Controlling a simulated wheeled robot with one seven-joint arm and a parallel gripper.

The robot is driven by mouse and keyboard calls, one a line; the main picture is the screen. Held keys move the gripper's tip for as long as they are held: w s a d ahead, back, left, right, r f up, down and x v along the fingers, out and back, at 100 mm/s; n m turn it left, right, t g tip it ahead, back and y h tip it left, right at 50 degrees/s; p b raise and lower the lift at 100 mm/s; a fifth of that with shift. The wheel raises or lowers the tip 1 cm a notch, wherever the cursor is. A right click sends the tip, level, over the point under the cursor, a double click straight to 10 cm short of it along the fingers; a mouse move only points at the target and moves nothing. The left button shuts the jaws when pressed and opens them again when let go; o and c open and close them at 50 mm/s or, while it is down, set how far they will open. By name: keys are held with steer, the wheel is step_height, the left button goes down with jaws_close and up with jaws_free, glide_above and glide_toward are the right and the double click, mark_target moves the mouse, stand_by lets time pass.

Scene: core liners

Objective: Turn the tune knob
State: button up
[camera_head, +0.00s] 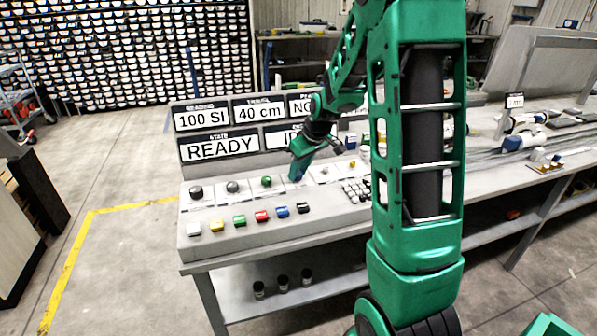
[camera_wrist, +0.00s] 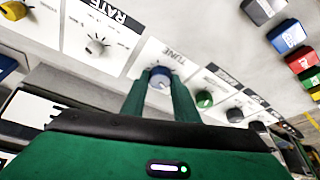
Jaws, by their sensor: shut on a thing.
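The tune knob (camera_wrist: 159,77) is a blue round knob on a white plate labelled TUNE in the wrist view. My gripper (camera_wrist: 163,82) has its two green fingers on either side of the knob and is shut on it. In the head view my gripper (camera_head: 297,177) reaches down to the sloping console panel (camera_head: 222,205), right of a green knob (camera_head: 267,181). The fingers hide most of the tune knob there.
Dark knobs (camera_head: 232,187) and a row of coloured buttons (camera_head: 261,216) sit close by on the console. Display boards (camera_head: 219,146) stand behind it, reading READY, 100 SI and 40 cm. A keypad (camera_head: 356,190) lies to the right. The RATE knob (camera_wrist: 97,46) is beside the tune plate.

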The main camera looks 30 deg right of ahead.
steer(key=o, duration=1.1)
steer(key=shift+s+f, duration=0.15)
steer(key=shift+s, duration=0.1)
steer(key=shift+c, duration=0.2)
steer(key=shift+w, duration=0.1)
steer(key=v, duration=1)
steer(key=shift+r, duration=0.4)
steer(key=shift+a, duration=0.1)
steer(key=s+a+f+m+g, duration=0.1)
steer(key=s+m, duration=0.3)
steer(key=s, duration=1.1)
steer(key=s+a+f+m+g, duration=0.1)
steer(key=s+a+m+g, duration=0.2)
steer(key=s, duration=1.3)
steer(key=shift+s+a+f+m+g+h, duration=0.2)
steer(key=shift+a+m+g+h, duration=0.15)
steer(key=shift+a+m, duration=0.25)
